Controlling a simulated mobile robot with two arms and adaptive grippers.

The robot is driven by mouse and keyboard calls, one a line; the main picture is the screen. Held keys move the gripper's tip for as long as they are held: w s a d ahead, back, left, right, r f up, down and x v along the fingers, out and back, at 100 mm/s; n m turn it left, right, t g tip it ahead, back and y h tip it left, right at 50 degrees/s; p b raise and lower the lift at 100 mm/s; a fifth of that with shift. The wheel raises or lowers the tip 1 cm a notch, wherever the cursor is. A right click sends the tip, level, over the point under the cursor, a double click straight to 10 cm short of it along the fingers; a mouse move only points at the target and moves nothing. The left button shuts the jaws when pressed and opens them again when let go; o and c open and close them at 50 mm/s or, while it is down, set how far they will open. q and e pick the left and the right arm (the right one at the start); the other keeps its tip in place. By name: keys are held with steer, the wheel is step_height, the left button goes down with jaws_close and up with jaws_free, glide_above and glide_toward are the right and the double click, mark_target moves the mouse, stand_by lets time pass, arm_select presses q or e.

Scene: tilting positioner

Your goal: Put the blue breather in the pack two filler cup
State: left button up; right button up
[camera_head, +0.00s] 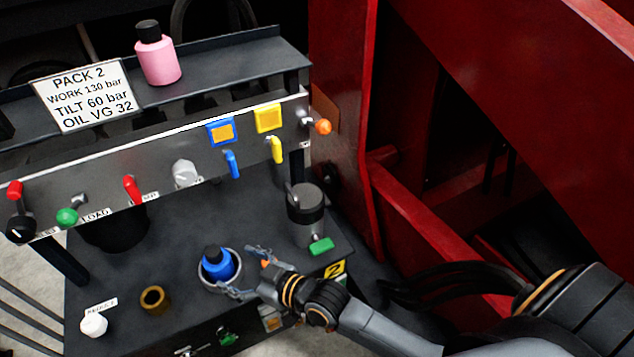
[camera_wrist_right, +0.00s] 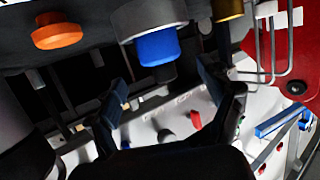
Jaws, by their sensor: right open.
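The blue breather (camera_head: 217,267), with a black top, stands upright in a round grey filler cup (camera_head: 237,285) on the dark deck of pack two. In the right wrist view the breather (camera_wrist_right: 158,48) shows in the grey cup (camera_wrist_right: 150,15), its lower part hidden inside. My right gripper (camera_head: 238,268) is open at the right side of the cup, one finger on the far side and one on the near side. In the wrist view its fingers (camera_wrist_right: 168,80) are spread either side of the breather, with gaps and nothing held. My left gripper is not in view.
A brass ring (camera_head: 155,298) and a white cap (camera_head: 93,323) stand left of the cup. A dark cylinder (camera_head: 305,212) and green handle (camera_head: 321,246) are to the right. A lever panel (camera_head: 100,205) overhangs behind. A pink bottle (camera_head: 158,60) stands on the shelf.

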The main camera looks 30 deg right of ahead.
steer(key=s+d+f+m+g+h, duration=0.1)
steer(key=s+d+g+h, duration=0.3)
steer(key=s+d, duration=0.4)
steer(key=s+d+f+m+g+h, duration=0.1)
steer(key=s+d+m+g+h, duration=0.2)
steer(key=s+d, duration=0.5)
steer(key=s+g+h, duration=0.1)
steer(key=s, duration=0.4)
steer(key=shift+d+f+m+g, duration=0.15)
steer(key=shift+d+m+g, duration=0.15)
steer(key=shift+m, duration=0.1)
